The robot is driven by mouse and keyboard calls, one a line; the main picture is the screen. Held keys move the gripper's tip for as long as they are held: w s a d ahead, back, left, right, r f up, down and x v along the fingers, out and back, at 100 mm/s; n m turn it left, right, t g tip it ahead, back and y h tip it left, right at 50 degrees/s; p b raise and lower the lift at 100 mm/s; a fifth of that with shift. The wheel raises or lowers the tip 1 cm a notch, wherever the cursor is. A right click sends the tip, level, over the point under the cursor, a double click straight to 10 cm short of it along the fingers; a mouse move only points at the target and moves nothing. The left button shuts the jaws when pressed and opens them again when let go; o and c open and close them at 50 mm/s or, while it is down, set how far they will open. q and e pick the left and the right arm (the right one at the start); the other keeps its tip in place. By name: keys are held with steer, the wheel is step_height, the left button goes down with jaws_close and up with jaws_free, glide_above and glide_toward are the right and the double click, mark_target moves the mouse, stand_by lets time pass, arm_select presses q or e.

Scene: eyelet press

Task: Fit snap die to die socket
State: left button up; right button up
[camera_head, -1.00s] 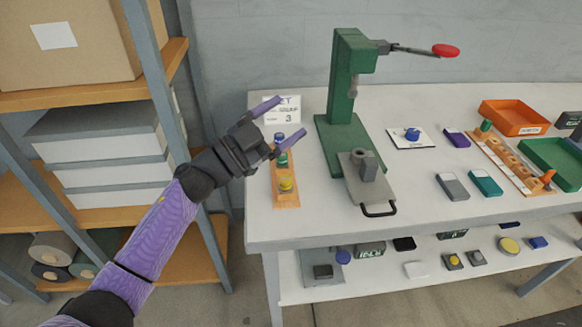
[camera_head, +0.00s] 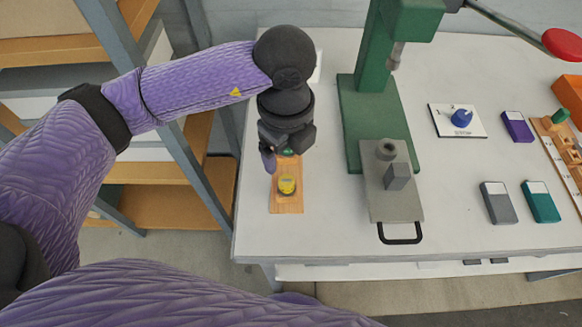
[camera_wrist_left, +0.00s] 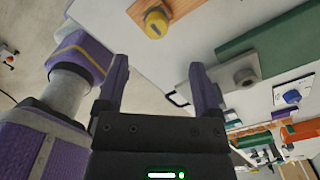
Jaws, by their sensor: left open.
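A wooden rack (camera_head: 286,205) near the table's left edge holds a yellow-topped piece (camera_head: 287,185) at its front and a green piece (camera_head: 288,152), partly hidden by my gripper. I cannot tell which piece is the snap die. The die socket, a round grey holed boss (camera_head: 387,148), stands on the press's grey plate (camera_head: 400,207) beside a grey block. My left gripper (camera_head: 279,158) points down over the rack's back part, open. In the left wrist view its fingers (camera_wrist_left: 160,88) are apart with nothing between them; the yellow-topped piece (camera_wrist_left: 156,22) and the socket (camera_wrist_left: 245,76) lie beyond them.
The green press (camera_head: 372,100) with its red-knobbed lever (camera_head: 562,43) stands right of the rack. Grey (camera_head: 497,203), teal (camera_head: 541,202) and purple (camera_head: 517,127) boxes lie further right. A shelf unit (camera_head: 165,195) stands left.

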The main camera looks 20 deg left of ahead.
mark_target(287, 181)
arm_select(q)
steer(key=f+b, duration=0.1)
steer(key=f, duration=0.5)
steer(key=f+b, duration=0.1)
steer(key=f, duration=0.2)
steer(key=shift+s+f+b, duration=0.2)
steer(key=shift+s+b, duration=0.05)
steer(key=shift+b, duration=0.05)
steer(key=shift+r, duration=0.1)
jaws_close()
